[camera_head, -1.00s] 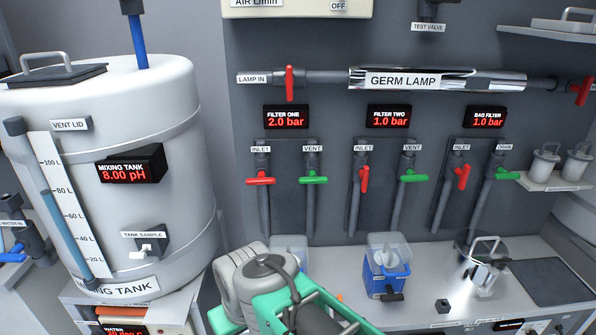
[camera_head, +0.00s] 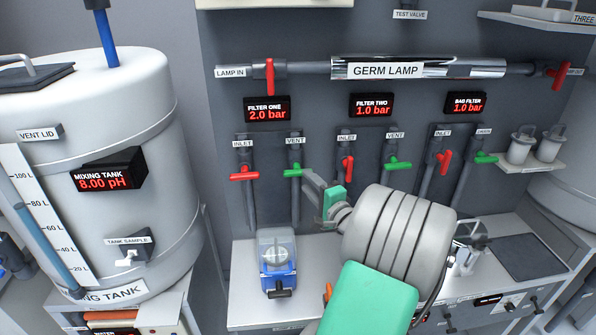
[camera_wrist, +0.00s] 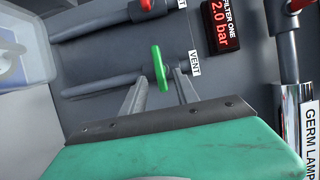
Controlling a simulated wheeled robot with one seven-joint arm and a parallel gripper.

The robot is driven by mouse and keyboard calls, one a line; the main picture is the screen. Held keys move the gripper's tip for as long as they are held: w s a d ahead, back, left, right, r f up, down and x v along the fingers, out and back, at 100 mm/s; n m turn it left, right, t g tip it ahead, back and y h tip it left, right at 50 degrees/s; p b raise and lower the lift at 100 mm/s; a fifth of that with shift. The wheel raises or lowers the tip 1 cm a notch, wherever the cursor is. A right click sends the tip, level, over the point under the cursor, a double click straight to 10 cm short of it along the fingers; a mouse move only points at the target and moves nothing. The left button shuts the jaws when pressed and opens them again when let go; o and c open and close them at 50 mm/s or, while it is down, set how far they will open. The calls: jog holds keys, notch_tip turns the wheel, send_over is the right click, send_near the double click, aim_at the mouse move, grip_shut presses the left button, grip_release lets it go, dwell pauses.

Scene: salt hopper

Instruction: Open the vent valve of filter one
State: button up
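The filter one vent valve has a green handle (camera_head: 292,172) under a VENT label (camera_head: 295,140). The handle lies crosswise to its grey vertical pipe. In the wrist view the green handle (camera_wrist: 159,68) shows just ahead of my gripper (camera_wrist: 160,85). The two fingers are apart, one on each side of the handle's near end. I cannot tell whether they touch it. In the head view my gripper (camera_head: 306,174) reaches the handle's right side. The filter one display (camera_head: 267,109) reads 2.0 bar.
The red inlet handle (camera_head: 244,174) is just left of the vent. Filter two's red inlet handle (camera_head: 348,168) and green vent handle (camera_head: 397,164) are to the right. A blue container (camera_head: 277,270) stands on the counter below. The mixing tank (camera_head: 165,130) is at left.

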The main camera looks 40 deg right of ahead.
aim_at(300, 175)
jog(key=p+x, duration=0.1)
jog(key=x, duration=0.5)
jog(key=shift+w+a, duration=0.1)
jog(key=shift+w, duration=0.1)
jog(key=shift+c, duration=0.4)
grip_shut()
